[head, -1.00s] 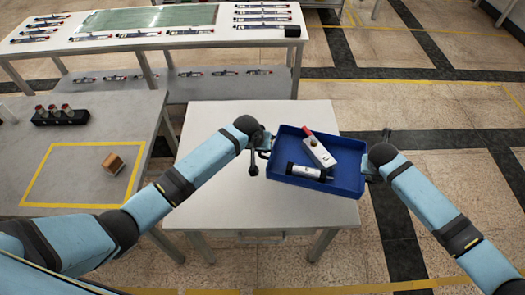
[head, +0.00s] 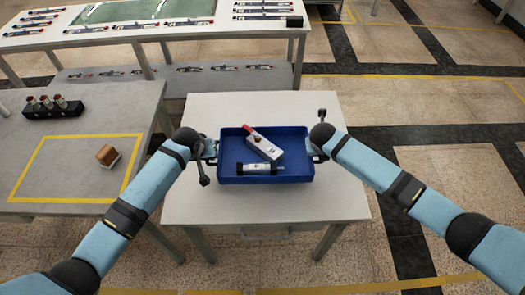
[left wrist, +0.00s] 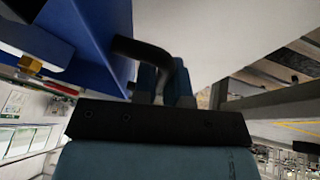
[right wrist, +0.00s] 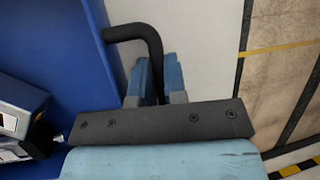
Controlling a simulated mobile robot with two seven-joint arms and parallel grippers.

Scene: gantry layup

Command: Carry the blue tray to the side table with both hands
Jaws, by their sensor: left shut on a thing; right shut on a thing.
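The blue tray (head: 265,179) is over the middle of the white side table (head: 345,200) in the head view, roughly level. I cannot tell whether it touches the top. A white and grey box with a red end (head: 265,145) and a silver cylinder with black ends (head: 257,168) lie in it. My left gripper (head: 211,150) is shut on the tray's left handle, which shows black in the left wrist view (left wrist: 140,47). My right gripper (head: 314,149) is shut on the right handle, black in the right wrist view (right wrist: 140,33).
A grey table (head: 60,190) at left has a yellow taped outline, a wooden block (head: 107,156) and a black holder with red-capped items (head: 52,107). A long bench (head: 150,33) with several tools stands behind. The side table's top is clear around the tray.

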